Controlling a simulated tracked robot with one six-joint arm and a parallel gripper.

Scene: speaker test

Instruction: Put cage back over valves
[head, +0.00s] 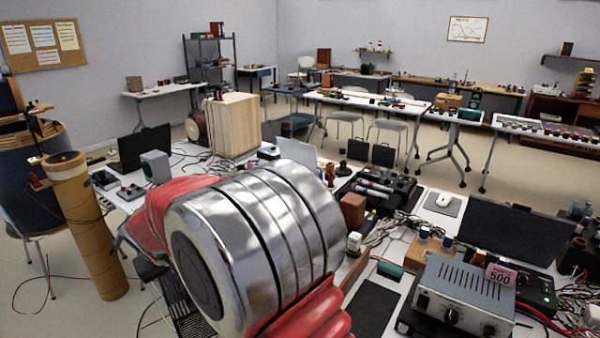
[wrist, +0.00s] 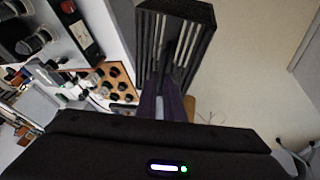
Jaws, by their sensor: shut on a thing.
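The cage is a dark slatted box (wrist: 199,22) at the top centre of the wrist view. My gripper (wrist: 168,75) is shut on it, and the cage sticks out beyond the fingertips, over what looks like bare floor. In the head view my silver and red arm fills the lower middle and hides my gripper. A dark slatted shape (head: 188,312) shows at the arm's lower left; I cannot tell for sure whether it is the cage. I cannot make out the valves with certainty in either view.
A grey amplifier-like unit (head: 462,296) with a pink "500" card (head: 499,275) stands on the cluttered bench at right. Cables, a black laptop (head: 508,231) and small parts crowd around it. A cardboard tube (head: 88,225) stands at left. An orange-brown board with black knobs (wrist: 117,73) shows in the wrist view.

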